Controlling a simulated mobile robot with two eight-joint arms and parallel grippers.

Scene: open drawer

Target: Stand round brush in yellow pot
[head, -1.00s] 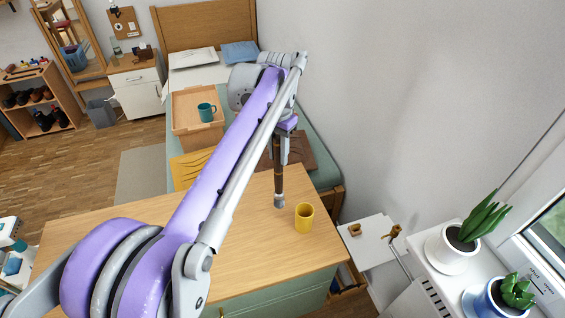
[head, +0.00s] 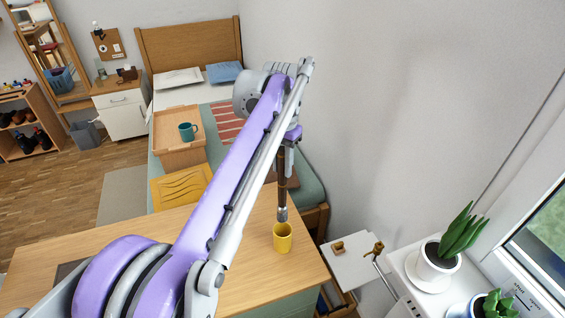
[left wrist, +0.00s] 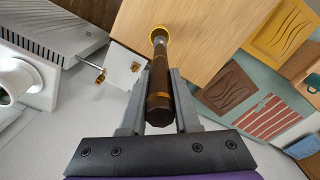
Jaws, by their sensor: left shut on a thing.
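The round brush (head: 282,180) has a dark brown handle and a grey metal end pointing down. My left gripper (head: 288,148) is shut on its handle and holds it roughly upright above the desk. The yellow pot (head: 283,240) stands on the desk near its right edge. The brush's lower end is right over the pot's mouth in the head view; whether it is just above the rim or slightly inside, I cannot tell. In the left wrist view the brush (left wrist: 158,80) runs from the fingers toward the yellow pot (left wrist: 152,36), which it partly covers. My right gripper is not in view.
The wooden desk (head: 245,275) is clear around the pot. A white shelf (head: 350,265) with small brown items is to the right. Potted plants (head: 436,262) stand on the windowsill. A bed with a tray (head: 180,155) and teal mug (head: 188,131) lies behind.

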